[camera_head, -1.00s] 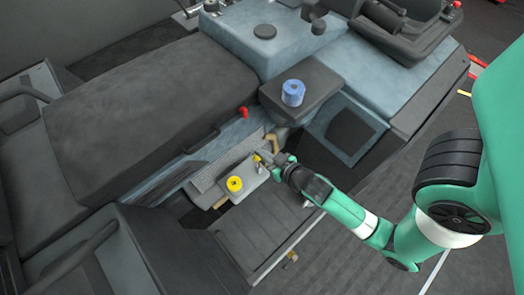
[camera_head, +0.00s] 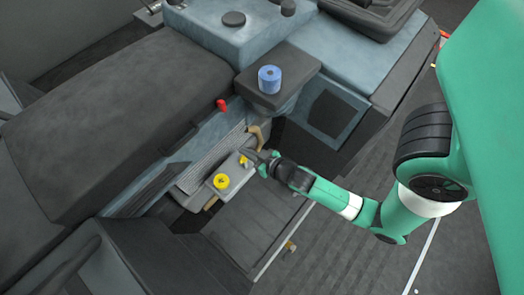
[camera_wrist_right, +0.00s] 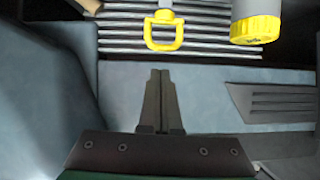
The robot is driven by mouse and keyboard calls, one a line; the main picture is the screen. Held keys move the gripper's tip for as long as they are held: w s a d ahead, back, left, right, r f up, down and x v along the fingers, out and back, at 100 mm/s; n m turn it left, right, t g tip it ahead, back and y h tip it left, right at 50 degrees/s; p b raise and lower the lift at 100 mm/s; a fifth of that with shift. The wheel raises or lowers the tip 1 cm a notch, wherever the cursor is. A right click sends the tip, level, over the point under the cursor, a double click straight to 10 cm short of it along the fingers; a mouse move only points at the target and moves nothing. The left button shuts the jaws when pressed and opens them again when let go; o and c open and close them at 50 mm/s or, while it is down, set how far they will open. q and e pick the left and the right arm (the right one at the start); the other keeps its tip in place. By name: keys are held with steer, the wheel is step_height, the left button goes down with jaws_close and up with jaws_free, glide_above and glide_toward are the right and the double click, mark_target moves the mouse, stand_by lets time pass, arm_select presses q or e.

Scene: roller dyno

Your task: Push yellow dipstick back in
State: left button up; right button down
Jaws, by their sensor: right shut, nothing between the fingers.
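The yellow dipstick (camera_head: 243,161) shows in the head view as a small yellow handle beside my right gripper's tips. In the right wrist view its yellow loop handle (camera_wrist_right: 163,32) is on a grey stem, above my fingertips in the picture, with a visible gap between. My right gripper (camera_head: 249,154) is shut and empty; its two dark fingers (camera_wrist_right: 160,72) lie together in the wrist view. How far the dipstick sits in its hole cannot be told. My left gripper is not in view.
A round yellow cap (camera_head: 221,181) sits left of the dipstick. A ribbed grey panel (camera_head: 213,157) lies behind them. A tan handle (camera_head: 256,134) is close to my gripper. A blue roll (camera_head: 270,79) stands on a dark pad, and a red knob (camera_head: 221,105) is farther left.

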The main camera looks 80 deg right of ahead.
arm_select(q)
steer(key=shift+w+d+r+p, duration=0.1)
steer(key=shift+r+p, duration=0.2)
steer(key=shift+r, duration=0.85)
arm_select(e)
steer(key=r+v, duration=0.1)
steer(key=v, duration=0.9)
steer(key=shift+w+d+r, duration=0.15)
steer(key=shift+r, duration=0.25)
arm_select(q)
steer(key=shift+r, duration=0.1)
arm_select(e)
steer(key=shift+w+r, duration=0.1)
